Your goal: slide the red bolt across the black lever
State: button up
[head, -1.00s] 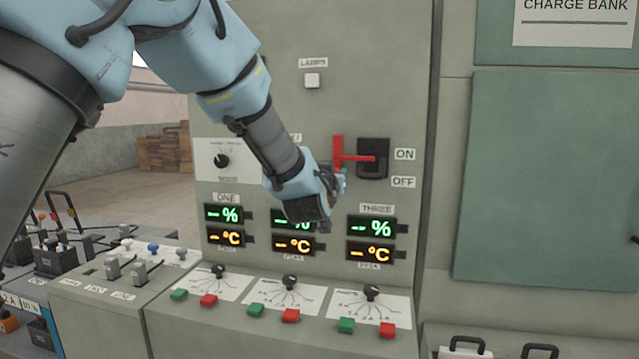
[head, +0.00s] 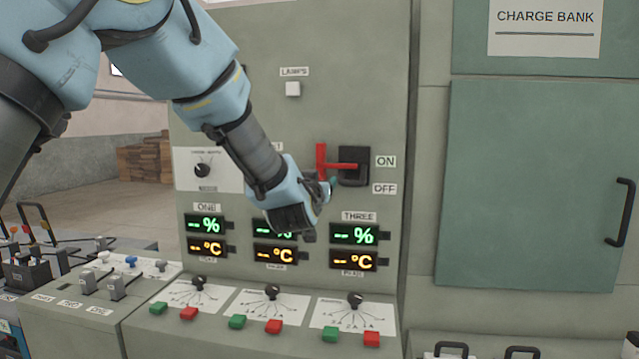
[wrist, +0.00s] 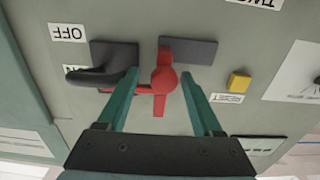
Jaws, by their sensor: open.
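The red bolt (head: 321,159) is on the grey cabinet face, left of the black lever (head: 353,177). In the head view its red bar reaches right over the lever's dark plate. In the wrist view, which is upside down, the bolt (wrist: 163,80) is near the middle and its bar points left beside the black lever (wrist: 100,77). My gripper (head: 328,188) is open and just below the bolt in the head view. In the wrist view the two teal fingers of my gripper (wrist: 160,95) stand apart on either side of the bolt. Finger contact cannot be told.
A yellow button (wrist: 238,82) is on the cabinet right of the fingers in the wrist view. Displays (head: 353,247) and a sloped desk with knobs and coloured buttons (head: 273,325) lie below. A green door (head: 540,190) is at right. My arm hides part of the panel.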

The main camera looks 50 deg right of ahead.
jog(key=b+v, duration=0.3)
jog(key=v, duration=0.7)
jog(key=shift+a, duration=0.15)
jog(key=w+a+f+n+g+y, duration=0.15)
jog(key=w+a+f+y, duration=0.25)
jog(key=w+a+f, duration=0.55)
jog(key=w+a+f+n+y, duration=0.2)
jog(key=w+a+f+y, duration=0.4)
jog(key=a, duration=0.7)
jog(key=a+f+n+g+y, duration=0.1)
jog(key=a+f+n, duration=0.15)
jog(key=a, duration=0.55)
jog(key=a+f+n+g+y, duration=0.1)
jog(key=a+f+g, duration=0.15)
jog(key=a, duration=0.65)
jog(key=s+a+f+n+g+y, duration=0.1)
jog(key=s+a+f, duration=0.1)
jog(key=s+a, duration=0.2)
jog(key=s+a+f+n+g+y, duration=0.1)
jog(key=s+a+f+n+g, duration=0.1)
jog(key=a, duration=0.7)
jog(key=shift+s+a+y, duration=0.3)
jog(key=shift+s+y, duration=0.1)
jog(key=shift+s, duration=0.5)
jog(key=shift+f, duration=0.1)
